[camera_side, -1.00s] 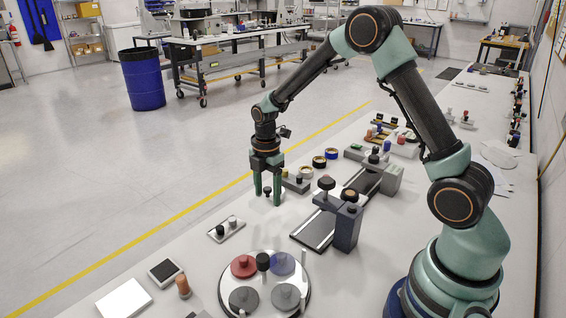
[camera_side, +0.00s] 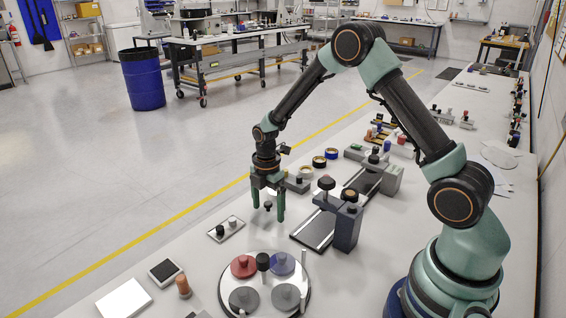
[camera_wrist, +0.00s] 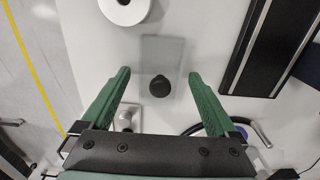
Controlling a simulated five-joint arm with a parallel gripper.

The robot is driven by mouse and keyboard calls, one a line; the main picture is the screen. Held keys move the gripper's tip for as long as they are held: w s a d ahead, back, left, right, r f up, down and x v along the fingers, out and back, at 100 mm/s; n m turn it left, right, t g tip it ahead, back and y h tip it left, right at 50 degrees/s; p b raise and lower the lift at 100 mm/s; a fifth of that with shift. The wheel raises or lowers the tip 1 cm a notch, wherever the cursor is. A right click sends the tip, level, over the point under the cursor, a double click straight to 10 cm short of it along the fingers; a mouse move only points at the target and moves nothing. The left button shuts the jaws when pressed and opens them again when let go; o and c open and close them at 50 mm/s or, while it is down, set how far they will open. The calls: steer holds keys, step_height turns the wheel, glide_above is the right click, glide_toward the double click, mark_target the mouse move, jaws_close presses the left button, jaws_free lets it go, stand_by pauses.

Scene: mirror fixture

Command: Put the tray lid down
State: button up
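The tray lid (camera_wrist: 170,57) shows in the wrist view as a pale grey, see-through rectangular plate with a round black knob (camera_wrist: 159,86). The knob also shows in the side view (camera_side: 268,206), between my gripper's fingers; the plate is hard to make out there. My gripper (camera_wrist: 160,73) has its two green fingers spread wide, one on each side of the knob, with clear gaps to it. It also shows in the side view (camera_side: 268,217), pointing down low over the white table. The lid looks flat, but whether it rests on the table I cannot tell.
A small plate with a black and a grey knob (camera_side: 226,229) lies in front of my gripper. A round turntable (camera_side: 264,298) with coloured discs stands nearer the camera. A dark belt fixture (camera_side: 316,230) stands to the right. White table surface shows left of the lid.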

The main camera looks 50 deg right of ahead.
mark_target(268, 203)
step_height(268, 203, up, 12)
steer(key=r, duration=0.1)
steer(key=s+a+r+m+t, duration=0.2)
steer(key=s+r+m, duration=0.3)
steer(key=s+m, duration=0.3)
steer(key=s+a+r+m+t, duration=0.2)
steer(key=s+r+m+t, duration=0.1)
steer(key=s+r+m, duration=0.3)
steer(key=s+m, duration=0.2)
steer(key=m, duration=0.2)
steer(key=shift+a+r+t, duration=0.15)
steer(key=shift+a+t, duration=0.1)
steer(key=shift+t, duration=0.05)
